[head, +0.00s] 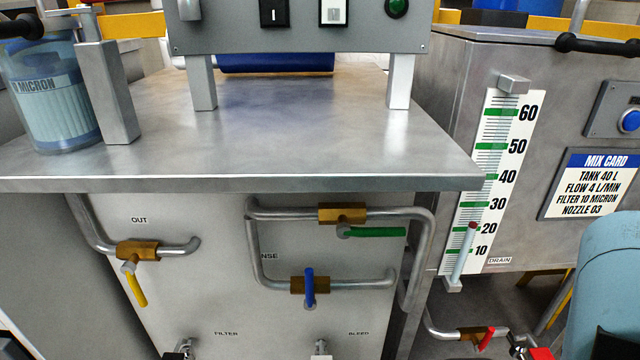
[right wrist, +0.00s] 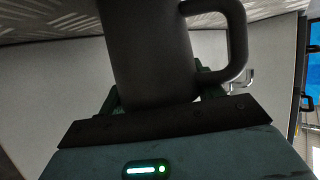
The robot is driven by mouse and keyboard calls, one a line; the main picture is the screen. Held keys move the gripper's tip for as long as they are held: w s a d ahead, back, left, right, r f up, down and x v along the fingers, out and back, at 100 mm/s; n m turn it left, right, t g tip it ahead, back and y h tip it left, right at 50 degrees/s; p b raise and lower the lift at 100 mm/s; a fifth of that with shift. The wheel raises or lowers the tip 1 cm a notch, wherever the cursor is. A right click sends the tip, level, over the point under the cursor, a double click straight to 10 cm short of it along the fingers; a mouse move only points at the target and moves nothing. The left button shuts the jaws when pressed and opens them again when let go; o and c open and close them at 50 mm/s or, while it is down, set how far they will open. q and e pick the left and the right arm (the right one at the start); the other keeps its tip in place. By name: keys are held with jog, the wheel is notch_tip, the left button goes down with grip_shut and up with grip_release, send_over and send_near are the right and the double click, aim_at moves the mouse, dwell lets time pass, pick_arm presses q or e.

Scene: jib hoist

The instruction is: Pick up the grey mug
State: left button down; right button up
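The grey mug (right wrist: 145,45) fills the upper middle of the right wrist view, with its handle toward the right. My right gripper (right wrist: 158,88) has one dark green finger on each side of the mug, close against its wall, and appears shut on it. The mug's lower end in the picture is hidden by the gripper body, and its other end is cut off by the frame. The mug does not show in the head view, where only part of my right arm appears at the right edge. My left gripper is not in view.
A bare steel bench top (head: 280,130) holds a control box (head: 300,35) on legs and a filter canister (head: 50,100). Pipes with coloured valve handles (head: 309,287) stick out below it. A tank with a level scale (head: 497,180) stands at right.

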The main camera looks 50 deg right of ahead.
jog(key=c, duration=0.5)
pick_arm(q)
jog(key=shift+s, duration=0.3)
pick_arm(e)
jog(key=shift+o, duration=0.2)
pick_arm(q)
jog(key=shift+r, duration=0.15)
pick_arm(e)
jog(key=shift+r+p, duration=0.5)
jog(key=shift+p, duration=0.05)
pick_arm(q)
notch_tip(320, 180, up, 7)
jog(key=p, duration=0.6)
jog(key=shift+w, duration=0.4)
pick_arm(e)
jog(key=s+a+r, duration=0.2)
jog(key=s+a, duration=0.1)
jog(key=s, duration=0.4)
jog(key=s+a+r, duration=0.2)
jog(key=s+a, duration=0.1)
jog(key=s, duration=0.4)
jog(key=shift+s+a, duration=0.3)
